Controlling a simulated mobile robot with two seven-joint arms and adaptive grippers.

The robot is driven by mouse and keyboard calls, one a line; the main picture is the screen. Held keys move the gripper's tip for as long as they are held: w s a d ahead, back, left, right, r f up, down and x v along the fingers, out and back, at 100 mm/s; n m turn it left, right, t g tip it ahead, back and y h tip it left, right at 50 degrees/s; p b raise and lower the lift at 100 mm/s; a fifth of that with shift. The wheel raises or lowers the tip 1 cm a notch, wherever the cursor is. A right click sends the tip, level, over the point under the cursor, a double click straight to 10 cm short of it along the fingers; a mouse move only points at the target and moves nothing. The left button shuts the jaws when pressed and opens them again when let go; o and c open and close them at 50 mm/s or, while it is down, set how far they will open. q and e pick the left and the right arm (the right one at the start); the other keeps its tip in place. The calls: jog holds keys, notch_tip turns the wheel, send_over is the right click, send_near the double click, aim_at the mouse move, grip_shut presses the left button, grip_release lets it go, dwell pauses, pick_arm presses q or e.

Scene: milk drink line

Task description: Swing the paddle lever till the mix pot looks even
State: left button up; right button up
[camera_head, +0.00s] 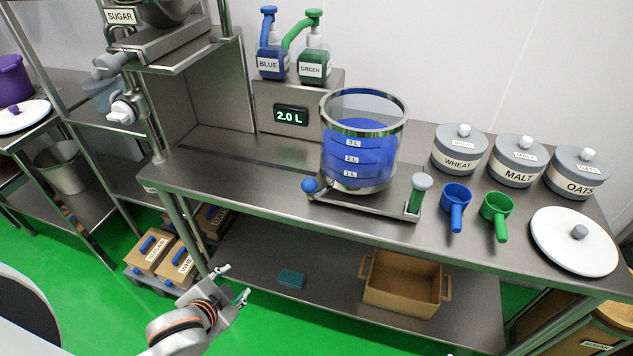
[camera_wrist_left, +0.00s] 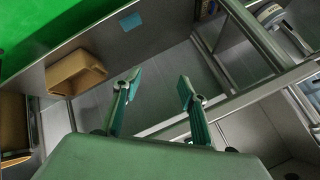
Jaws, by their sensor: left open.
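The clear mix pot (camera_head: 363,150) stands on the steel bench and holds blue liquid up to about its upper marks. The liquid looks one even blue from here. A small arm with a blue ball knob (camera_head: 309,186) sits at the pot's lower left. An upright green handle with a grey cap (camera_head: 417,193) stands at the right end of the pot's base. I cannot tell which is the paddle lever. My left gripper (camera_head: 235,283) is open and empty, low in front of the bench, apart from both. Its open fingers also show in the left wrist view (camera_wrist_left: 158,88).
A display (camera_head: 291,116) reads 2.0 L behind the pot. Blue (camera_head: 272,57) and green (camera_head: 313,60) pump bottles stand above it. Blue (camera_head: 455,201) and green (camera_head: 496,208) scoops, canisters and a white lid (camera_head: 573,243) fill the right. The lower shelf holds a brown crate (camera_head: 402,290).

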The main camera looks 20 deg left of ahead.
pick_arm(q)
jog(key=w+d+r+t+h, duration=0.1)
jog(key=w+d+r+h, duration=0.1)
jog(key=w+r, duration=0.1)
jog(key=w+d+r+m+t+h, duration=0.1)
jog(key=w+d+r+t+h, duration=0.1)
jog(key=w+r, duration=0.2)
jog(key=w+d+r+m+t+h, duration=0.1)
jog(key=w+d+r+t, duration=0.1)
jog(key=w+r, duration=0.2)
jog(key=shift+w+d+r+h, duration=0.15)
jog(key=shift+w+h, duration=0.05)
jog(key=shift+w, duration=0.2)
jog(key=shift+w+d+r+h, duration=0.1)
jog(key=shift+w+h, duration=0.1)
jog(key=shift+w, duration=0.2)
jog(key=m+g+h, duration=0.2)
jog(key=m+h, duration=0.1)
jog(key=h, duration=0.6)
send_near(309, 186)
jog(key=shift+w+d+f, duration=0.65)
jog(key=shift+w+d, duration=0.25)
jog(key=shift+w, duration=0.85)
jog(key=shift+p+x, duration=0.55)
jog(key=shift+x, duration=2.9)
grip_shut()
